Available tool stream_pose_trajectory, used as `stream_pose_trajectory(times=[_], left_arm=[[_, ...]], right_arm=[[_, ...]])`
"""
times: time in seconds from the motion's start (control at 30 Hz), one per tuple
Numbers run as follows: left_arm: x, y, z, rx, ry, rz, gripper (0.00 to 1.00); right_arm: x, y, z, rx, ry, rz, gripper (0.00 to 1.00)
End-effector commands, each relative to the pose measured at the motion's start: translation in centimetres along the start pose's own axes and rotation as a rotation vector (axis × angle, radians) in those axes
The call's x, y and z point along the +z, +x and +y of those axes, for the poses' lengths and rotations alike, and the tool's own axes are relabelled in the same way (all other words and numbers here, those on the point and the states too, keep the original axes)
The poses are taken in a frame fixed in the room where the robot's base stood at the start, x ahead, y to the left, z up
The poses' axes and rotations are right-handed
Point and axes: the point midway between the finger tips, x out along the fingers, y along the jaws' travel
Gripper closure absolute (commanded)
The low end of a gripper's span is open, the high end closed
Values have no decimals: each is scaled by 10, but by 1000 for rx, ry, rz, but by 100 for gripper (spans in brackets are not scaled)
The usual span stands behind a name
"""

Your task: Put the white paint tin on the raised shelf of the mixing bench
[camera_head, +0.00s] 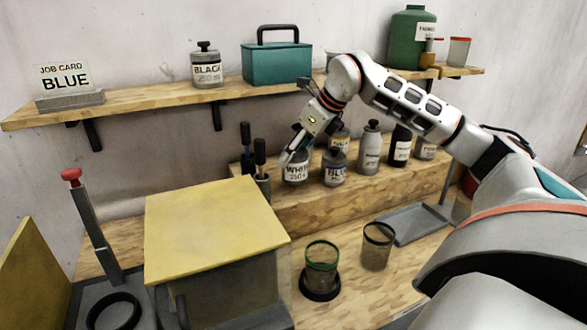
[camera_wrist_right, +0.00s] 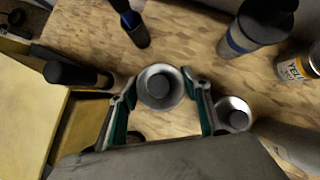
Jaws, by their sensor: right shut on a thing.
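The white paint tin (camera_head: 295,174), labelled WHITE, is upright at the left end of the raised shelf (camera_head: 330,198) of the mixing bench. It seems to touch the shelf, but I cannot tell whether it bears its full weight there. My right gripper (camera_head: 291,157) reaches down to it from above and is shut on it. In the right wrist view the tin's dark cap (camera_wrist_right: 159,86) shows between the two fingers of my gripper (camera_wrist_right: 160,80). My left gripper is not in view.
The blue tin (camera_head: 334,170) stands just right of the white one; a grey bottle (camera_head: 370,150) and other containers stand farther right. Dark-handled tools (camera_head: 260,160) stand close on the left.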

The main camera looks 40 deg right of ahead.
Motion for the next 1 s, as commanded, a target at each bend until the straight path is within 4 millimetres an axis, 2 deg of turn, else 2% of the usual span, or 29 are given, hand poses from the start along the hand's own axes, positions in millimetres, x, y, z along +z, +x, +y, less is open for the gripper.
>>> stream_pose_trajectory(times=[0.3,0.67,0.7,0.73,1.0], left_arm=[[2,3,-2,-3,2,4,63],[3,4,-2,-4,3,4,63],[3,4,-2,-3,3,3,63],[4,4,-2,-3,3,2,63],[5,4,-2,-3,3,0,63]], right_arm=[[-20,30,0,-2,-1,-1,100],[-21,32,0,-1,-1,-1,100],[-21,32,0,0,0,1,42],[-21,32,0,0,0,1,35],[-21,32,0,0,0,1,35]])
